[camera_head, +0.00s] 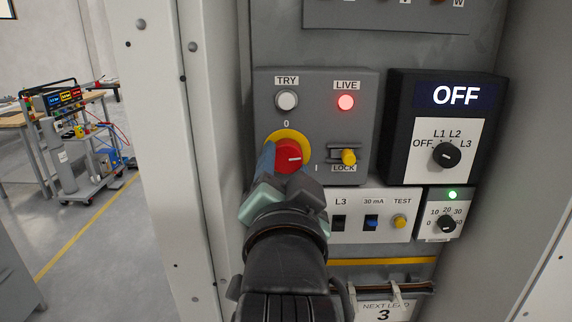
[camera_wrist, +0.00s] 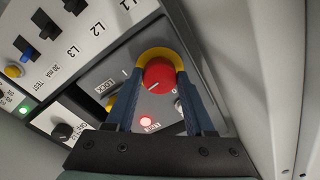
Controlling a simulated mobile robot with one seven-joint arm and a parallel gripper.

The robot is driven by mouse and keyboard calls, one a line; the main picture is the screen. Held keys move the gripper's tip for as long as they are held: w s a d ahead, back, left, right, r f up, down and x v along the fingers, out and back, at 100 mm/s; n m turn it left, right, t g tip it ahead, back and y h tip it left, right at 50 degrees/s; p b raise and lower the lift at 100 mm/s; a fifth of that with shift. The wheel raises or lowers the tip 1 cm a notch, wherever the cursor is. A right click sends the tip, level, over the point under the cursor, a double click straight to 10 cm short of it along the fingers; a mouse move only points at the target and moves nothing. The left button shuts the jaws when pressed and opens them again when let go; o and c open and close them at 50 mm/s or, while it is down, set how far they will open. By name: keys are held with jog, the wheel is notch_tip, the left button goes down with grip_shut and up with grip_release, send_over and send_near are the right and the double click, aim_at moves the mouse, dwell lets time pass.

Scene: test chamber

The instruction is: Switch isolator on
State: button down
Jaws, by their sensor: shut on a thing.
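The isolator is a round red knob (camera_head: 289,155) on a yellow ring (camera_head: 303,139), set in a grey panel (camera_head: 325,84). A "0" is printed above it and an "I" to its lower right. The wrist view shows the red knob (camera_wrist: 159,77) between the fingers. My gripper hides the knob's lower part in the head view. The LIVE lamp (camera_head: 346,102) glows red.
A yellow LOCK piece (camera_head: 348,157) sits right of the knob. A black box (camera_head: 455,130) reads OFF and has its own selector. A white strip with switches (camera_head: 368,208) lies below. The pale cabinet edge (camera_head: 180,150) stands close on the left.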

jog(key=shift+r+m, duration=0.15)
jog(key=shift+m, duration=0.45)
jog(key=shift+c, duration=1.3)
grip_release()
jog(key=shift+w, duration=0.1)
